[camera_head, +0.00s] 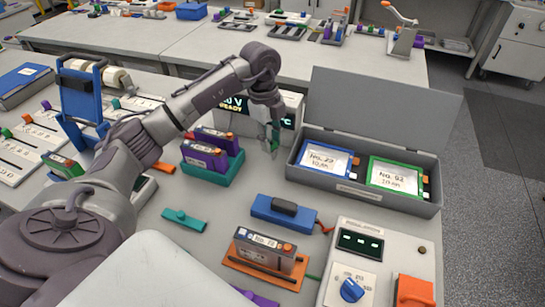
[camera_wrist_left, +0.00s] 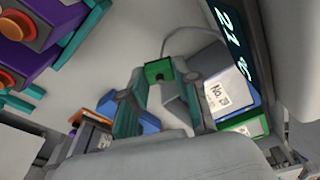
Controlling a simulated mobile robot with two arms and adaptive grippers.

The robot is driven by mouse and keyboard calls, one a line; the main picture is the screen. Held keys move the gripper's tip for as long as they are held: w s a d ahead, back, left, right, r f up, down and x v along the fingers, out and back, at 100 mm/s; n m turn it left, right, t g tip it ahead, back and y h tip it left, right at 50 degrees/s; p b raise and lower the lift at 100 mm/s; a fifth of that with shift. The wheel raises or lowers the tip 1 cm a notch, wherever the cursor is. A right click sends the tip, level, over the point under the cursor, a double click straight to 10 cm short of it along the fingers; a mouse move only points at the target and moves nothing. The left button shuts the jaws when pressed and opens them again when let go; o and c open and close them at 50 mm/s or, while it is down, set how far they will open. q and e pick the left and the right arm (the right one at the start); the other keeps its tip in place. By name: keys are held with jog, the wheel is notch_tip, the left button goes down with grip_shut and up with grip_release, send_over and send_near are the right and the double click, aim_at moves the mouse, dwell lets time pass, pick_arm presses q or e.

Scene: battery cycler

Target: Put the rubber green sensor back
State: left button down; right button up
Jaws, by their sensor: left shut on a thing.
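My left gripper (camera_head: 271,146) reaches in front of the display unit (camera_head: 290,110), low over the table. In the left wrist view my left gripper (camera_wrist_left: 158,88) is shut on the small green sensor (camera_wrist_left: 158,71), which sits between its teal fingertips. A thin grey cable (camera_wrist_left: 183,32) curves near the sensor toward the display unit (camera_wrist_left: 235,45), whose screen shows a temperature. In the head view the sensor is mostly hidden by the fingers. Its holder cannot be made out. My right gripper is not in view.
A grey open box (camera_head: 362,198) holding a blue-framed and a green-framed pack stands to the right. A teal tray (camera_head: 213,178) with purple batteries is just left of the gripper. A blue block (camera_head: 284,213) and an orange tray (camera_head: 240,273) lie nearer. Clear table lies between.

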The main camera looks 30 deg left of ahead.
aim_at(271, 164)
pick_arm(q)
notch_tip(271, 164, down, 2)
jog(key=shift+s+f, duration=0.15)
jog(key=shift+f, duration=0.05)
notch_tip(271, 164, down, 3)
jog(key=shift+f+p, duration=0.1)
jog(key=shift+p, duration=0.3)
jog(key=shift+f, duration=0.1)
jog(key=shift+f, duration=0.1)
jog(key=c, duration=0.9)
grip_release()
jog(key=shift+o, duration=0.2)
